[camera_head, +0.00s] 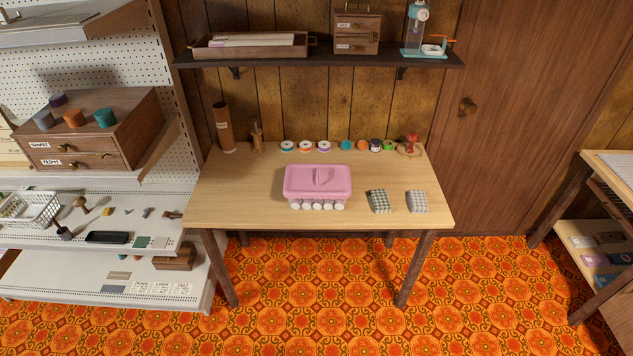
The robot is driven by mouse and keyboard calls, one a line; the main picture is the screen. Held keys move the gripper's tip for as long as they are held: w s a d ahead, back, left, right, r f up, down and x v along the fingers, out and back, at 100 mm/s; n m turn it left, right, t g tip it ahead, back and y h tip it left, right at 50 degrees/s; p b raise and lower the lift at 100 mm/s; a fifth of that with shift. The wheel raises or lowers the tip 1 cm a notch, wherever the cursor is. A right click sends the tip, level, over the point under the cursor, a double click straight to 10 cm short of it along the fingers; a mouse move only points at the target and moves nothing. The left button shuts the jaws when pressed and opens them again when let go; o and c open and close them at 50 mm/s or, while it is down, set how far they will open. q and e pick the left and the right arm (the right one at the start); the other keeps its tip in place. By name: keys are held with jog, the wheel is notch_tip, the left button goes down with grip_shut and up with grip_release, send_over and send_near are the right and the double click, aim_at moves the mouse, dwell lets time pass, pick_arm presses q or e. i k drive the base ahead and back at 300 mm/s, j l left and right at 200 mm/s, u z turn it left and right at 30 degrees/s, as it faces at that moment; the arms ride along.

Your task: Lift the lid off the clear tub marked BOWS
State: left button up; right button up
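A clear tub (316,205) stands near the middle of the wooden table. Its pink lid (318,182) sits on top, with a raised handle in the middle. Several pale round things show through the tub's front wall below the lid. Any BOWS marking is too small to read here. Neither of my grippers shows in this view.
The wooden table (240,202) has free room left of the tub. Two checked fabric bundles (379,201) lie right of it. Several spools (306,146) line the back edge, with a brown cylinder (223,128) at back left. A dark shelf (300,59) hangs above.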

aim_at(303, 181)
jog(key=i+l+u, duration=0.3)
jog(key=i, duration=0.15)
jog(key=i+l+u, duration=0.35)
jog(key=i+l, duration=0.05)
